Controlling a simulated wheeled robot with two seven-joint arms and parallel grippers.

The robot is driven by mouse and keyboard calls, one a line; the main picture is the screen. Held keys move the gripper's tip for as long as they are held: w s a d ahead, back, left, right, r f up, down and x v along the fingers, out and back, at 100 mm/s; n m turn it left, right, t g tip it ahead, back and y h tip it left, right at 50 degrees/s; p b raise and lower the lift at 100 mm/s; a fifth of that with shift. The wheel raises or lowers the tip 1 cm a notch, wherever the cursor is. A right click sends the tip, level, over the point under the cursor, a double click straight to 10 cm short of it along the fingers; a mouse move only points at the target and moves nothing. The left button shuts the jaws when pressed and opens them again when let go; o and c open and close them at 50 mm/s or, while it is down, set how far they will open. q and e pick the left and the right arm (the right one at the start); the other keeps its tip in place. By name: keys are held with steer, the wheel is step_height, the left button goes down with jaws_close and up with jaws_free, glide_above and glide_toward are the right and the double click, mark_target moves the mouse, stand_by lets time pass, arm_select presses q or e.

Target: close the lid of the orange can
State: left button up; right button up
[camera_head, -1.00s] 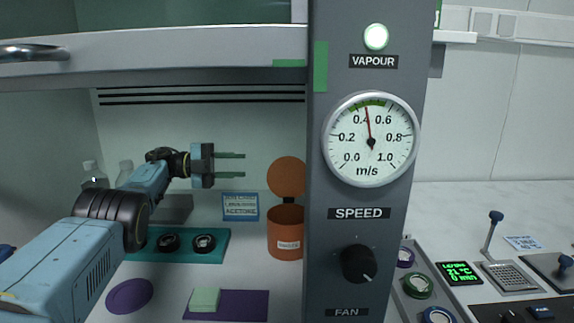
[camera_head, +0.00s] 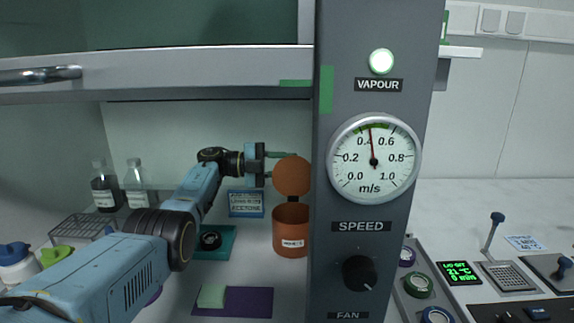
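The orange can (camera_head: 291,232) stands in the fume hood, close beside the grey control pillar. Its round lid (camera_head: 292,176) is open and stands up above the can's rear rim. My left gripper (camera_head: 277,166) is at the lid's upper left, with its fingers pointing right. One finger shows above the lid's top left edge; the lower finger is mostly hidden by the lid or the view angle. I cannot tell whether they touch. The gap between the fingers is hard to see. My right gripper is not in view.
The grey pillar (camera_head: 365,248) with gauge and knob borders the can on the right. The raised sash (camera_head: 190,72) crosses above my arm. Bottles (camera_head: 106,188) stand at back left.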

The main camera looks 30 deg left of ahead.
arm_select(q)
steer(key=shift+w+d, duration=0.1)
steer(key=shift+c, duration=0.3)
jaws_close()
